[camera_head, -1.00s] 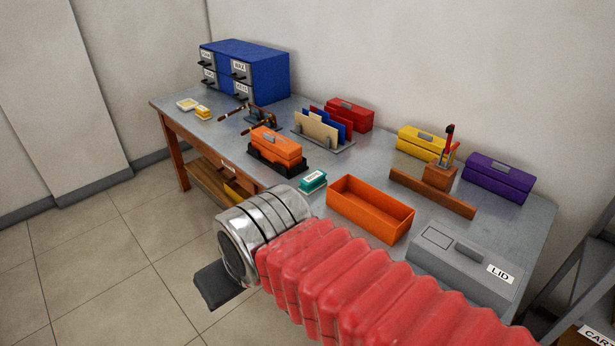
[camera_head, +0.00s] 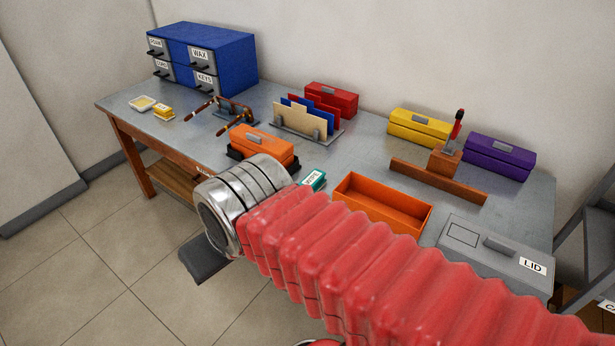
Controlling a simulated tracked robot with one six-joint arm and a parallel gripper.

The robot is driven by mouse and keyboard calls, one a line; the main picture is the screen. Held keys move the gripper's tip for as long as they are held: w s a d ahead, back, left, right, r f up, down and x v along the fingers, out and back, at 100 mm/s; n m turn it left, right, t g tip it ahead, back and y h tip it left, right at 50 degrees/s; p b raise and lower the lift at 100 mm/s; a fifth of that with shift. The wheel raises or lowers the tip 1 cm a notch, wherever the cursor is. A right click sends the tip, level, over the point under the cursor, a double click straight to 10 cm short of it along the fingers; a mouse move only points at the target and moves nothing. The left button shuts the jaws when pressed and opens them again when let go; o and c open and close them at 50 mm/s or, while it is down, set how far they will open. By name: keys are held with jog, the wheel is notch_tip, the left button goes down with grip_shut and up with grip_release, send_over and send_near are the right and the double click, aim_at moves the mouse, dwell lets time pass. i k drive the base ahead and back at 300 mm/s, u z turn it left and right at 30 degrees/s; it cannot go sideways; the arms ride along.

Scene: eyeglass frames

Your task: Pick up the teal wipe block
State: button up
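The teal wipe block (camera_head: 315,180) sits on the grey table near its front edge, between the orange case and the open orange tray. It has a white label on top. My gripper (camera_head: 204,262) shows only as a dark finger below the silver wrist, out in front of the table edge and left of the block. The rest of the gripper is hidden behind the wrist, so its opening does not show.
The orange case (camera_head: 262,146) and the open orange tray (camera_head: 383,208) flank the block. A grey lid box (camera_head: 495,256) lies at the right front. A file rack (camera_head: 305,125), a red box (camera_head: 331,99) and the blue drawer cabinet (camera_head: 225,60) stand behind.

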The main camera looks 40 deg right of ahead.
aim_at(316, 179)
jog(key=z, duration=0.2)
jog(key=i, duration=1.05)
jog(key=z, duration=0.25)
